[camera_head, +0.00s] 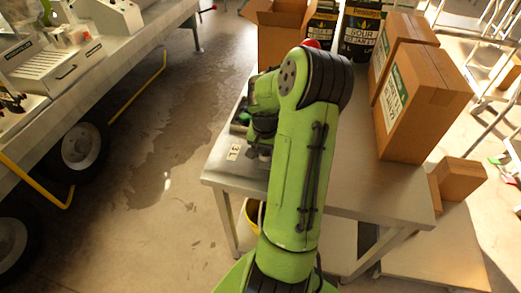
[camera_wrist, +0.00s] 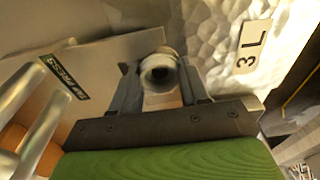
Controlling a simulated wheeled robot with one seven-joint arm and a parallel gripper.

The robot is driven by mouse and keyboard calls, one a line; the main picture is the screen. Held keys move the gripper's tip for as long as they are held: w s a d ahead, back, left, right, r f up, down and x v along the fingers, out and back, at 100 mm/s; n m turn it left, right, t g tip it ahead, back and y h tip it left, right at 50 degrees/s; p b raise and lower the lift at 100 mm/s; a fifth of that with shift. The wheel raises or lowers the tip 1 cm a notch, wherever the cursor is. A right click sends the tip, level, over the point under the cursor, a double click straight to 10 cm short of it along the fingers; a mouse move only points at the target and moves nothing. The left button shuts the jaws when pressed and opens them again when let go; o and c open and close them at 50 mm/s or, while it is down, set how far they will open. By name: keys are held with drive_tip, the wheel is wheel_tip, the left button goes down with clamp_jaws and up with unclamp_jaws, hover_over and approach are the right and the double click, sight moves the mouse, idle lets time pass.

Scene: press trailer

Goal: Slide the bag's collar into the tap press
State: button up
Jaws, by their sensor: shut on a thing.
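In the wrist view, my gripper (camera_wrist: 160,80) has its two grey fingers on either side of a pale round collar (camera_wrist: 161,57) with a dark round opening, and is shut on it. The silvery, dimpled bag (camera_wrist: 215,25) lies behind and to the right, with a white "3 L" label (camera_wrist: 254,46). The tap press (camera_wrist: 105,58) shows as a grey plate at the left, with a dark label ending in "PRESS". I cannot tell whether the collar touches the press. In the head view my gripper (camera_head: 262,142) is mostly hidden by my arm; the "3 L" label (camera_head: 233,152) shows beside it.
The metal table (camera_head: 375,190) carries brown cartons (camera_head: 426,105) at right and black tubs (camera_head: 361,32) at the back. An open carton (camera_head: 273,30) stands at the back left. The trailer (camera_head: 120,45) is at left, across clear floor (camera_head: 165,130). Metal tubes (camera_wrist: 20,100) show at the wrist view's left.

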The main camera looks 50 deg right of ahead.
drive_tip(key=shift+s+d, duration=0.3)
drive_tip(key=shift+s, duration=0.4)
drive_tip(key=shift+s+d, duration=0.25)
drive_tip(key=shift+s, duration=0.45)
drive_tip(key=shift+f, duration=0.1)
drive_tip(key=o, duration=1)
drive_tip(key=shift+s, duration=0.1)
drive_tip(key=shift+o, duration=0.6)
wheel_tip(320, 180, up, 16)
drive_tip(key=a+p, duration=0.2)
drive_tip(key=p, duration=0.1)
drive_tip(key=shift+w+a, duration=0.15)
drive_tip(key=shift+w, duration=0.15)
drive_tip(key=shift+f, duration=0.1)
